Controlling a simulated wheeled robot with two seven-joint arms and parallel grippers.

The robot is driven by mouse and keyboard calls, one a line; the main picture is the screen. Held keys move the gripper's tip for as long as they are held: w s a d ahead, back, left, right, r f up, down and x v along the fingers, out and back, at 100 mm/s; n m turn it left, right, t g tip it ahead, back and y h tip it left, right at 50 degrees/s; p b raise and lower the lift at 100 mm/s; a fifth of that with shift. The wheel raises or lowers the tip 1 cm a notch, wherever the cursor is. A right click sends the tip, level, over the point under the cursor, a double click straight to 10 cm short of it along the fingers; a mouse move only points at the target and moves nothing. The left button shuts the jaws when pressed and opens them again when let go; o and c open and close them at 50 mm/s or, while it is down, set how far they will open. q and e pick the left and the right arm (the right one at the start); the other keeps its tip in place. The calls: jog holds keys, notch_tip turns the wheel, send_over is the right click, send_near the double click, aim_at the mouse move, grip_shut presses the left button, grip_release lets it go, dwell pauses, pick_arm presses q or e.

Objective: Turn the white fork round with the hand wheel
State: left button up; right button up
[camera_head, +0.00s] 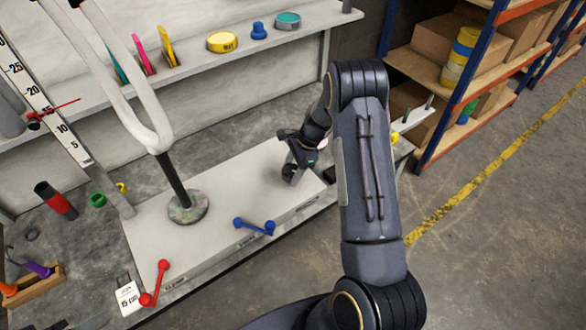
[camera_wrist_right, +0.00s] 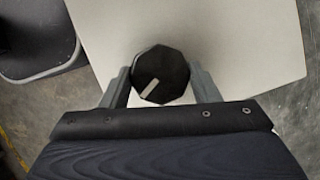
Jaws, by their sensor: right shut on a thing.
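The white fork (camera_head: 147,124) stands on a black post (camera_head: 175,182) that rises from a round mottled base (camera_head: 187,210) on the pale bench box. Its two prongs spread up and to the left, and their tops run out of the head view. The black hand wheel (camera_wrist_right: 160,68), a faceted knob with a white index mark, sits between the two fingers of my right gripper (camera_wrist_right: 160,84) in the right wrist view. The gripper is shut on it. In the head view my right gripper (camera_head: 291,172) is at the box's right end and mostly hides the wheel. My left gripper is not in view.
A blue lever (camera_head: 255,227) and a red lever (camera_head: 155,284) stick out at the box's front edge. A red-and-black cylinder (camera_head: 57,202) and a graduated scale (camera_head: 45,112) are at the left. A ledge behind holds a yellow tin (camera_head: 222,42). Shelving (camera_head: 455,75) stands at the right.

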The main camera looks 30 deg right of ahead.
jog(key=n, duration=0.2)
jog(key=n+g+b, duration=0.1)
jog(key=n, duration=0.1)
jog(key=n+g, duration=0.1)
jog(key=n, duration=0.1)
jog(key=shift+w, duration=0.25)
jog(key=n+g, duration=0.1)
jog(key=n, duration=0.2)
jog(key=n+g+h+b, duration=0.1)
jog(key=n, duration=0.1)
jog(key=shift+w+a+n, duration=0.1)
jog(key=shift+n, duration=0.3)
jog(key=shift+h, duration=0.3)
jog(key=o, duration=1)
jog(key=shift+v, duration=3.95)
